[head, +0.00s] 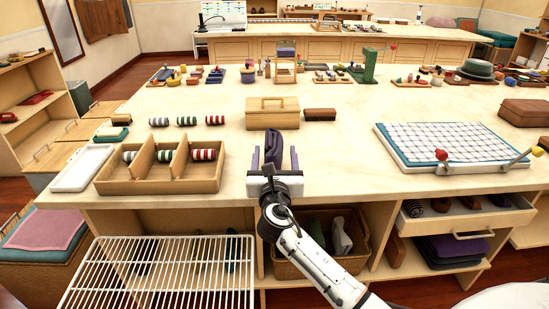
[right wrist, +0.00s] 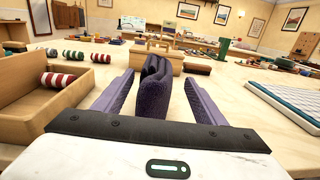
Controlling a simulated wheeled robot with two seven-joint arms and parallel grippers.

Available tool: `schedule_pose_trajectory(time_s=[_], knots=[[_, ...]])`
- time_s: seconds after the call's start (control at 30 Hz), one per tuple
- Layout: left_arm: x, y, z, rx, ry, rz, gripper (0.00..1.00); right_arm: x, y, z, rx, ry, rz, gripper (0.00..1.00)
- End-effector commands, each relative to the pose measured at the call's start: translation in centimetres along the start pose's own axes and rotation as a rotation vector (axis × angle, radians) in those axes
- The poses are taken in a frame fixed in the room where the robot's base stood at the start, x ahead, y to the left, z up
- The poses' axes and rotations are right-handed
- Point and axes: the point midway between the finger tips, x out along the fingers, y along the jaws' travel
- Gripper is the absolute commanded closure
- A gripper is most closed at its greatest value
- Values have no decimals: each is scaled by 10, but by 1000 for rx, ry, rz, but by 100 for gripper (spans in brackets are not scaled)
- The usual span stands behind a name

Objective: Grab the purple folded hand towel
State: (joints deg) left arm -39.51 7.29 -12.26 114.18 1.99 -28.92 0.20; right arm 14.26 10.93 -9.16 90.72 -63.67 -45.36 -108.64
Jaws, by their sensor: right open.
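The purple folded hand towel (head: 273,140) stands upright on the pale worktop near its front edge, in the middle of the head view. My right gripper (head: 274,152) reaches it from the front edge. In the right wrist view the towel (right wrist: 155,88) stands between the two spread fingers of the gripper (right wrist: 158,77), with a gap on each side. The gripper is open, and I see no finger touching the towel. The towel's lower part is partly hidden behind the gripper body in the head view. My left gripper is not in view.
A divided wooden box (head: 205,182) with striped rolls stands left of the towel. A wooden box with a handle (head: 272,120) and a dark brush (head: 320,114) are behind it. A checked board (head: 452,143) lies to the right. The worktop between towel and board is clear.

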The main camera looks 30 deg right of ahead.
Motion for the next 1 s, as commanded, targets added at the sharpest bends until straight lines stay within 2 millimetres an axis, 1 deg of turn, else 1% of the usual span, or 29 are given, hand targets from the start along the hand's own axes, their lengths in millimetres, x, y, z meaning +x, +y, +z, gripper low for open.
schedule_pose_trajectory(time_s=[0.03, 0.1, 0.23, 0.33, 0.53, 0.57, 0.6, 0.83, 0.87, 1.0], knots=[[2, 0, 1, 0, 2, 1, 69, 9, 0, -2, 1, -1, -2, 35], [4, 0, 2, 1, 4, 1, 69, 20, 0, -5, 2, -2, -1, 35], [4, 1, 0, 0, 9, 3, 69, 37, 0, -5, 2, -1, -1, 35], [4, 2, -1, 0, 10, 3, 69, 42, 1, -4, 2, -1, 0, 35], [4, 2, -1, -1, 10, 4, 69, 43, 1, -4, 2, 0, 1, 35], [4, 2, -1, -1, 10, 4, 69, 43, 1, -4, 2, 0, 1, 37], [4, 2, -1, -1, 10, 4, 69, 42, 1, -4, 2, 0, 1, 44], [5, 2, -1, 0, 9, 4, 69, 42, 1, -4, 2, 0, 1, 82], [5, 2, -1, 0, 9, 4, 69, 42, 1, -3, 2, -2, 1, 85], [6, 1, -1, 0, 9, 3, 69, 42, 1, -3, 2, -2, 1, 85]])
